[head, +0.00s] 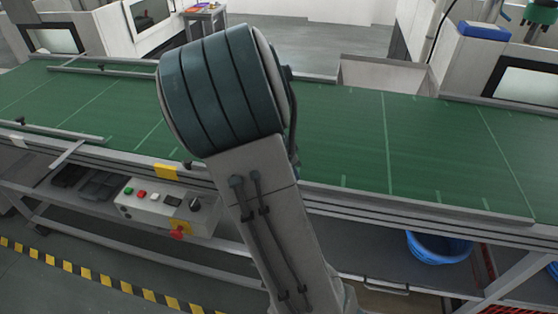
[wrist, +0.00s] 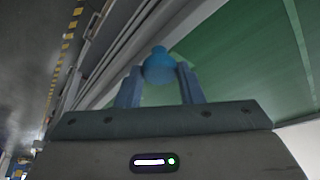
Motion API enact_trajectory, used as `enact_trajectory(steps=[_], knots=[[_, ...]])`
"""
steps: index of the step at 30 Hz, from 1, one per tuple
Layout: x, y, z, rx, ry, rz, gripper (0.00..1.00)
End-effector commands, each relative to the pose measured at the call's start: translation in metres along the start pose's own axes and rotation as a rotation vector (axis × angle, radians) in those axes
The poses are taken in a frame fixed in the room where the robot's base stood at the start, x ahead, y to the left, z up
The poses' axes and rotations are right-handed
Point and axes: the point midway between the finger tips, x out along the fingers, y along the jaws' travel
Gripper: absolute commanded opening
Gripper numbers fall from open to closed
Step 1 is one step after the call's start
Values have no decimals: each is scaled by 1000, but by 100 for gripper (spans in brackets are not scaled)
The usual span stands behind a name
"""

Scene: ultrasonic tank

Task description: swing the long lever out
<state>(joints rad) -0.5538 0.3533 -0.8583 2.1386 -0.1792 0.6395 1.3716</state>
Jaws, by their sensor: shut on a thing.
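In the wrist view my gripper (wrist: 159,72) is shut on a blue rounded thing (wrist: 158,64) with a narrower neck on top. Its two fingers stand on either side of it. I cannot tell whether this is part of the long lever. In the head view my arm fills the middle, and my gripper does not show. A short grey bar (head: 68,153) sticks out at a slant from the front edge of the conveyor at the left. I cannot tell whether it is the lever.
A long green conveyor (head: 355,130) runs across the head view, its belt mostly bare. A control box (head: 150,205) with buttons and a red switch hangs at its front. A blue basket (head: 438,247) stands below. Yellow-black tape (head: 95,280) marks the floor.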

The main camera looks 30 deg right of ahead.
Motion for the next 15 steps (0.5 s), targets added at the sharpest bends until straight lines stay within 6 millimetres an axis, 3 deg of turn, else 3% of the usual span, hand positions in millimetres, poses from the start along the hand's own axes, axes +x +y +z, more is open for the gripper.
enact_trajectory(steps=[14,15], knots=[[1,7,1,24,-5,18,0],[1,7,2,23,-5,18,42]])
